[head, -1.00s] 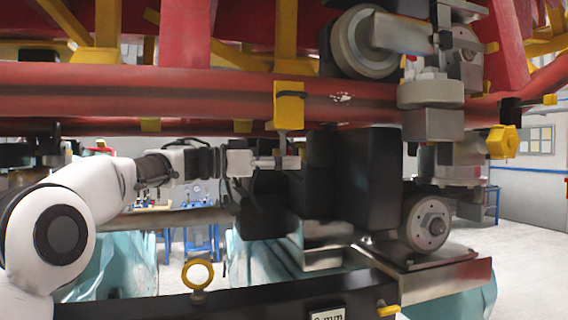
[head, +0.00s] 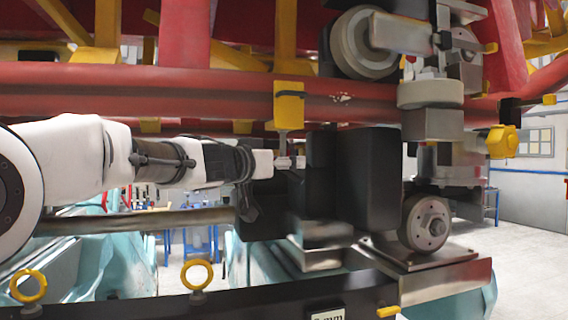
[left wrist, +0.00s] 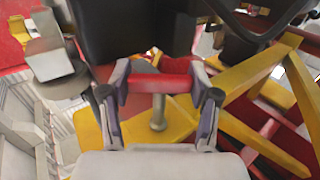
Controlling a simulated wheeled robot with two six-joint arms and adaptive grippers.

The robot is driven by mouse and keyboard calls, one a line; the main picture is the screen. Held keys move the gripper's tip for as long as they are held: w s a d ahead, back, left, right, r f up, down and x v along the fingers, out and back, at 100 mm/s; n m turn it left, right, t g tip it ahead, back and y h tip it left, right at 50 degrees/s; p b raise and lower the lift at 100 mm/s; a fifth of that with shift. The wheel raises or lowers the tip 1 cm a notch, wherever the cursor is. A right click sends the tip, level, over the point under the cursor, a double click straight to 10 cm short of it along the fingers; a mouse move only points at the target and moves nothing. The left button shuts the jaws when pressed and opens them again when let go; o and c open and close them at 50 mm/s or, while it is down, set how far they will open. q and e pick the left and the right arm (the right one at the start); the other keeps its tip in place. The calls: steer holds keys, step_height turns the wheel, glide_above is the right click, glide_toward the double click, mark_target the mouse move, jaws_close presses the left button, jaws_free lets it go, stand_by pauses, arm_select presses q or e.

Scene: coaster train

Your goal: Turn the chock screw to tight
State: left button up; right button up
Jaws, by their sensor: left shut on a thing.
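The chock screw shows in the left wrist view as a grey stem (left wrist: 158,113) with a red crossbar (left wrist: 160,83). My left gripper (left wrist: 160,90) has one finger at each end of the crossbar and is shut on it. In the head view the screw's thin stem (head: 283,145) hangs below a yellow bracket (head: 289,104) on the red beam. My left gripper (head: 288,162) is at its lower end, reaching in from the left. The crossbar is mostly hidden there. My right gripper is not in view.
Black blocks (head: 368,180) stand just right of the gripper. A grey wheel (head: 427,222) sits at lower right. The red beam (head: 190,90) runs close above my arm. Yellow eye bolts (head: 196,273) stand on the dark rail below.

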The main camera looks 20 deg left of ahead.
arm_select(q)
steer(key=n+t+y+b, duration=0.1)
steer(key=y, duration=0.2)
steer(key=shift+s+n, duration=0.1)
steer(key=shift+n, duration=0.3)
steer(key=n+y+b, duration=0.1)
steer(key=y+b, duration=0.1)
steer(key=n+y+b, duration=0.2)
steer(key=y+b, duration=0.1)
steer(key=n+y+b, duration=0.2)
steer(key=y+b, duration=0.1)
steer(key=shift+f, duration=0.3)
steer(key=shift+r+n+g+y+b, duration=0.15)
steer(key=shift+n+g+y+b, duration=0.25)
steer(key=shift+n+y, duration=0.35)
steer(key=shift+w+r+n+y, duration=0.1)
steer(key=shift+w+n+y, duration=0.15)
steer(key=shift+y, duration=0.2)
steer(key=shift+s+r+n+g+y+p, duration=0.1)
steer(key=shift+n+g+y+p, duration=0.35)
steer(key=shift+n+g+y, duration=0.5)
steer(key=shift+y, duration=0.55)
steer(key=shift+a+n, duration=0.1)
steer(key=shift+n, duration=0.15)
